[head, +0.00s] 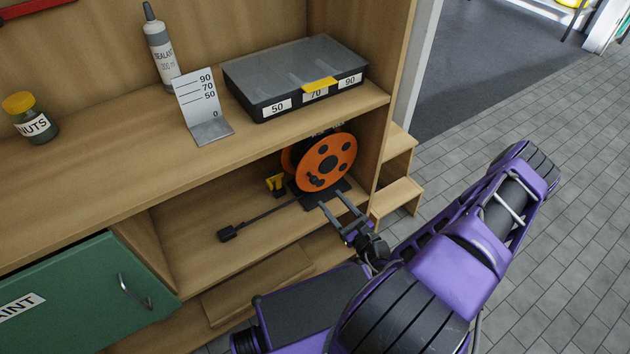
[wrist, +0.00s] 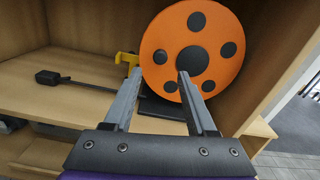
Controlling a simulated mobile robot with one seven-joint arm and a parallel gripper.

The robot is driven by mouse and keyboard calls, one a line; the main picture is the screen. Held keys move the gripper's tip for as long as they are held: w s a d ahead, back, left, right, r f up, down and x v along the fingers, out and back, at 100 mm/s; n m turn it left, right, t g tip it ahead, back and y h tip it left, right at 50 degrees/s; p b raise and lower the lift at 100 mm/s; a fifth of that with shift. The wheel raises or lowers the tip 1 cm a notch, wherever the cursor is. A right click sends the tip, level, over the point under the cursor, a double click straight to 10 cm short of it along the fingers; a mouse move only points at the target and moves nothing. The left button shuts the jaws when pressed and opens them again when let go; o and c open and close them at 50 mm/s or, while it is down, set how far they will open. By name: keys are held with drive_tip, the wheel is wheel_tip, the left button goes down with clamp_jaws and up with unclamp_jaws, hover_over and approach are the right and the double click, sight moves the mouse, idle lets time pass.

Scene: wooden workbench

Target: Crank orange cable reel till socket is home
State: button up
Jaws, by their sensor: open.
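The orange cable reel (head: 328,160) stands upright on a black base in the open compartment under the bench top. It is large in the wrist view (wrist: 165,62), with a dark hub and several dark round spots. A small dark knob (head: 316,181) shows low on its face in the head view. A black cable runs left from the reel to the black socket (head: 228,233), which lies on the compartment floor; the socket also shows in the wrist view (wrist: 47,77). My gripper (head: 336,206) is open and empty, just in front of the reel's lower part.
A yellow bracket (head: 275,182) stands left of the reel. The compartment's right wall is close to the reel. A green PAINT drawer (head: 85,295) is at lower left. The organizer case (head: 295,77), sealant bottle (head: 160,45), gauge (head: 203,108) and NUTS jar (head: 30,118) stand above.

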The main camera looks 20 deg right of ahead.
sight(315, 179)
drive_tip(key=w, duration=0.3)
drive_tip(key=w+a, duration=0.1)
drive_tip(key=w, duration=0.5)
drive_tip(key=shift+w+a, duration=0.15)
drive_tip(key=shift+a, duration=0.2)
clamp_jaws()
idle(0.9)
